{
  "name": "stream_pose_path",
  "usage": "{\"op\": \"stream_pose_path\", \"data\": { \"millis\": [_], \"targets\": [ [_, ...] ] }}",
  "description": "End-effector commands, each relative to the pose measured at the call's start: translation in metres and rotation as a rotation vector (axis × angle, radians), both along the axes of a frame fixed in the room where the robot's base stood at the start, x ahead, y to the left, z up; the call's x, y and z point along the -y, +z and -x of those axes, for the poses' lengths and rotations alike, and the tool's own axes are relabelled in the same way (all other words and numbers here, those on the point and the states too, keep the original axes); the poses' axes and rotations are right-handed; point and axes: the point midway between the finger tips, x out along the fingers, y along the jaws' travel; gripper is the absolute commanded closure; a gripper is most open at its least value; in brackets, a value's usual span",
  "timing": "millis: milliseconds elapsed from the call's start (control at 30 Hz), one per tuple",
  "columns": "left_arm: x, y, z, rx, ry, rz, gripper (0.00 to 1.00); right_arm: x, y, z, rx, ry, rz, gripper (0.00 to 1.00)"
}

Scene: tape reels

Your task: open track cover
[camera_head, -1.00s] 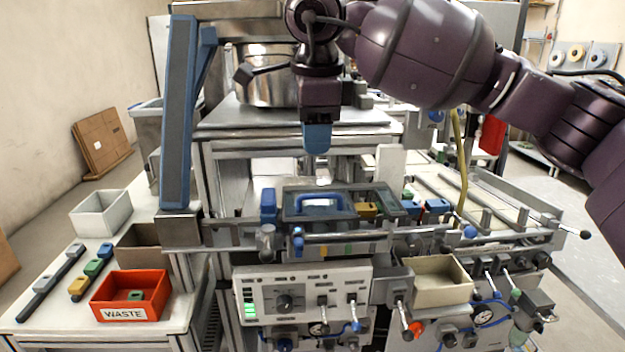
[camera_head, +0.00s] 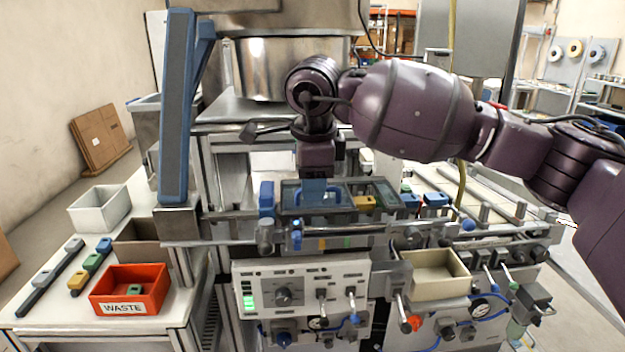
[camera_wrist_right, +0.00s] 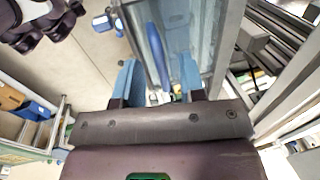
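The track cover (camera_head: 288,199) is a see-through panel in a dark frame over the track. It lies closed, with a blue handle on it. My right gripper (camera_head: 314,190) points down at the cover, its blue fingers in front of the handle and hiding part of it. In the right wrist view my right gripper (camera_wrist_right: 158,82) is open, and the blue handle (camera_wrist_right: 157,50) stands between its fingers with space on both sides. Whether the fingertips touch the cover cannot be told. My left gripper is not in view.
A control panel (camera_head: 298,289) and a beige bin (camera_head: 436,272) sit below the track. A red waste box (camera_head: 130,290) and a white bin (camera_head: 99,207) stand on the left table. A blue-grey post (camera_head: 176,110) rises left of the cover. Yellow and blue blocks lie right of it.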

Motion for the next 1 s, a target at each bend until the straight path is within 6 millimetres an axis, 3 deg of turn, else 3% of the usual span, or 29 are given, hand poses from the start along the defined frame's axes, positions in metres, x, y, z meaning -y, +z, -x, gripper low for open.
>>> {"op": "stream_pose_path", "data": {
  "millis": [100, 333, 700, 1000],
  "targets": [
    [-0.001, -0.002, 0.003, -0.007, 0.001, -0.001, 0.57, 0.000, 0.000, 0.000, 0.000, 0.000, 0.000, 0.66],
    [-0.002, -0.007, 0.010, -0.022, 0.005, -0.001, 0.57, 0.000, 0.000, 0.000, 0.000, 0.000, 0.000, 1.00],
    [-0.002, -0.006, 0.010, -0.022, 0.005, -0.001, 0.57, 0.000, 0.002, -0.001, 0.000, 0.000, 0.000, 1.00],
    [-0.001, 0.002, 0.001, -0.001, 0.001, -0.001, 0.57, 0.000, 0.017, -0.009, 0.004, -0.002, 0.000, 1.00]
  ]
}}
